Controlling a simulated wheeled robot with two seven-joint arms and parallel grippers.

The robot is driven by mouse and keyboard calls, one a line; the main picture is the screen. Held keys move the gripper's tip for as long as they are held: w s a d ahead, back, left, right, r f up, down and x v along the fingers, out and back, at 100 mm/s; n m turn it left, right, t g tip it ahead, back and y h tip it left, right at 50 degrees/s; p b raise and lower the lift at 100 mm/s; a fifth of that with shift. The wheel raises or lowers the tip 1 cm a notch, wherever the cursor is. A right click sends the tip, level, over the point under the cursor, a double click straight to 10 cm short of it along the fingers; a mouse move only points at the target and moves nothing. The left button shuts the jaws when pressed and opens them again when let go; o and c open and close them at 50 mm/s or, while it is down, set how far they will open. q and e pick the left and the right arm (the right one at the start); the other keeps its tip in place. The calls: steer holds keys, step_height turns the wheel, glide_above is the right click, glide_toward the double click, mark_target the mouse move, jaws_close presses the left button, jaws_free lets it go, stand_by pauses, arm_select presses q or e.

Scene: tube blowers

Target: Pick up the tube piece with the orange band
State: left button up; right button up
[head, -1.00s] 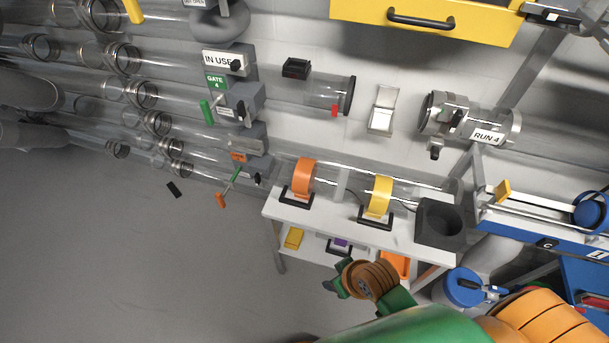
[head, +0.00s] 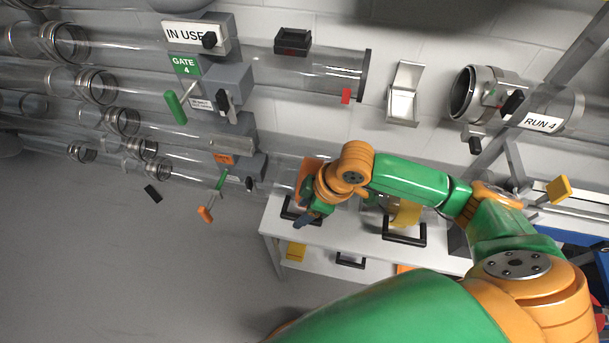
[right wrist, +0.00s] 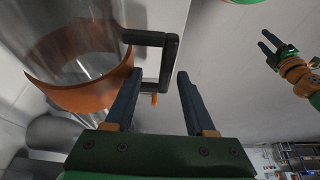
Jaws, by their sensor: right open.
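The tube piece with the orange band (head: 305,172) lies on a white bench, clear tube with a black handle, mostly behind my right wrist. In the right wrist view its orange band (right wrist: 75,95) and black handle (right wrist: 170,58) are close. My right gripper (right wrist: 160,73) is open, its two dark fingers pointing at the handle. The handle's lower end shows between the fingertips; I cannot tell whether they touch it. In the head view the right gripper (head: 305,219) is by the orange piece's handle. My left gripper (right wrist: 267,41) is open and empty, far from it.
A yellow-banded tube piece (head: 405,213) with a black handle is beside it on the bench (head: 345,243), partly behind my right forearm. Gate levers (head: 175,106) and clear pipes (head: 310,72) are on the wall above. The floor (head: 130,250) at left is clear.

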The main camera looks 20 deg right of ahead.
steer(key=x, duration=0.3)
steer(key=s+b+x, duration=0.1)
steer(key=x, duration=0.1)
steer(key=shift+f, duration=0.55)
steer(key=shift+w+a+f, duration=0.1)
steer(key=shift+f, duration=0.1)
steer(key=shift+r, duration=0.1)
jaws_close()
stand_by(0.5)
